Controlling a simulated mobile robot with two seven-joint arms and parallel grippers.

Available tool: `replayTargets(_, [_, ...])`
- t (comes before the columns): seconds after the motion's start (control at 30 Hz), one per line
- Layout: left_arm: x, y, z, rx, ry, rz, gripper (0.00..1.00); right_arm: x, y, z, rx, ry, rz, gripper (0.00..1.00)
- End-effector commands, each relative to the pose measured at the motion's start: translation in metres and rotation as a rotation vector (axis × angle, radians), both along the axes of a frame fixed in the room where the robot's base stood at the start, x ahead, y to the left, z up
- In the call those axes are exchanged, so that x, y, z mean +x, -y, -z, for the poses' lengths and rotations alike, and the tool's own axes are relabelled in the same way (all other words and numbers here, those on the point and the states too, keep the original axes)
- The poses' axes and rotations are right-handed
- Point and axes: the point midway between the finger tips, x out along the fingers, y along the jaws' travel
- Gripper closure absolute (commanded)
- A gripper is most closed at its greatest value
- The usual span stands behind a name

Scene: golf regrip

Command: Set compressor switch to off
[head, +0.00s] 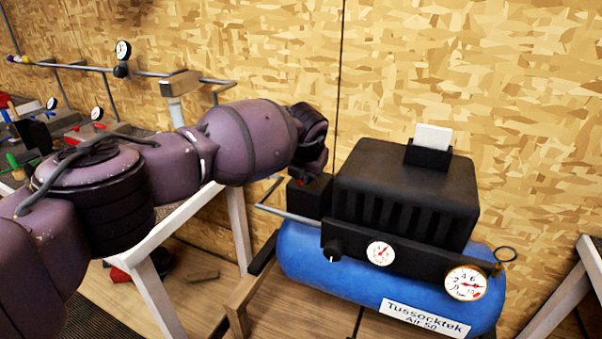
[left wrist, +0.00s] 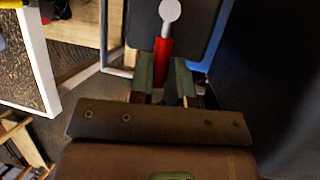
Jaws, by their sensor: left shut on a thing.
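The compressor (head: 400,200) has a blue tank, a black ribbed motor cover and a front panel with two gauges. A black switch box (head: 312,198) stands at its left end, with a bit of the red switch (head: 300,182) showing on top. My left gripper (head: 312,168) is over this box; its fingertips are mostly hidden in the head view. In the left wrist view, the fingers (left wrist: 166,85) are shut on the red switch lever (left wrist: 163,60), which has a pale round end (left wrist: 169,11). I cannot read the switch's marking. My right gripper is not in view.
A black knob (head: 332,249) and a gauge (head: 380,253) sit on the compressor's front panel. A white-legged workbench (head: 240,225) stands to the left under my arm, with tools on it. A chipboard wall (head: 480,70) is close behind.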

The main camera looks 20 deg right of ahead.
Motion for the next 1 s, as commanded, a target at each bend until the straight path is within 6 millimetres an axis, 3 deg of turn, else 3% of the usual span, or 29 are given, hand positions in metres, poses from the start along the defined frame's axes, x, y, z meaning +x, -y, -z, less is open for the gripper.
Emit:
replayTargets(0.07, [0.000, 0.000, -0.001, -0.001, -0.001, -0.001, 1.00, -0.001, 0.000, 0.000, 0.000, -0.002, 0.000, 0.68])
replayTargets(0.1, [0.000, 0.000, -0.001, -0.001, -0.001, -0.001, 0.78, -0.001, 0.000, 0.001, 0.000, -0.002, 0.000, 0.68])
replayTargets(0.23, [0.000, 0.000, -0.001, -0.002, 0.000, 0.000, 0.58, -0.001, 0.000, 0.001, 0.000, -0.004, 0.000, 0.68])
replayTargets(0.63, [-0.002, -0.001, -0.007, -0.001, 0.002, 0.002, 0.57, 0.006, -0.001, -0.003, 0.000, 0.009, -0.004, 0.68])
replayTargets(1.0, [-0.025, -0.008, -0.061, -0.001, 0.004, 0.002, 0.57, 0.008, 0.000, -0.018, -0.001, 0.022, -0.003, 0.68])
